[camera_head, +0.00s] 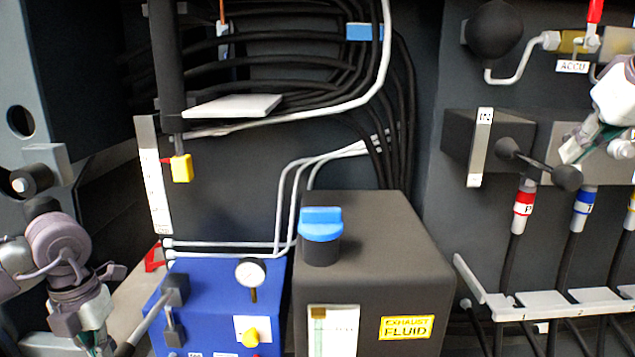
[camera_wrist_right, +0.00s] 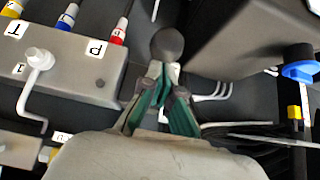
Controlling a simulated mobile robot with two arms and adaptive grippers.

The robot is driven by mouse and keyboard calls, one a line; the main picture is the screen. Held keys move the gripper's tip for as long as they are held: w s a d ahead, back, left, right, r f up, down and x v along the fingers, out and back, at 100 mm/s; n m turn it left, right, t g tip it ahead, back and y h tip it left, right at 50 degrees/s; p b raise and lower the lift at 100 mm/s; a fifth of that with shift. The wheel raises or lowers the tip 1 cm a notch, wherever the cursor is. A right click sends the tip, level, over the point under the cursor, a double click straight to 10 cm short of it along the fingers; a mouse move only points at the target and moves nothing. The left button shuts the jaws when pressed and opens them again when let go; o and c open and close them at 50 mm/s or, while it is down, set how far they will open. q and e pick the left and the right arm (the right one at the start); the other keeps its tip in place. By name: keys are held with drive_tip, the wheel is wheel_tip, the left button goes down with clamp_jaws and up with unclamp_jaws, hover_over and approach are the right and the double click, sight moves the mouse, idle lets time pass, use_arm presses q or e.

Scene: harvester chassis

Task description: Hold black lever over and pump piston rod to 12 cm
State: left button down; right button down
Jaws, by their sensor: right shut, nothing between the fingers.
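The black lever (camera_head: 540,166) sticks out from the dark valve block at right and ends in a round knob. My right gripper (camera_head: 572,152) is shut and empty, its tips close to that knob. In the right wrist view the knob (camera_wrist_right: 167,44) lies just beyond the fingertips (camera_wrist_right: 163,72); contact is unclear. The piston rod (camera_head: 178,143) hangs below a black cylinder (camera_head: 167,60), with a yellow block (camera_head: 181,168) at its end beside a white scale (camera_head: 154,180).
A dark tank (camera_head: 385,245) with a blue cap (camera_head: 321,223) stands between the arms. Hoses with red and blue bands hang below the valve block (camera_head: 460,135). A black ball-shaped accumulator (camera_head: 494,31) and bent pipe sit above.

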sight(577, 180)
drive_tip(key=shift+f, duration=2.7)
use_arm(q)
drive_tip(key=shift+f, duration=6.1)
use_arm(e)
drive_tip(key=shift+s, duration=0.1)
use_arm(q)
wheel_tip(577, 180, up, 12)
drive_tip(key=shift+s+r, duration=0.1)
drive_tip(key=shift+r, duration=0.2)
drive_tip(key=shift+f, duration=0.1)
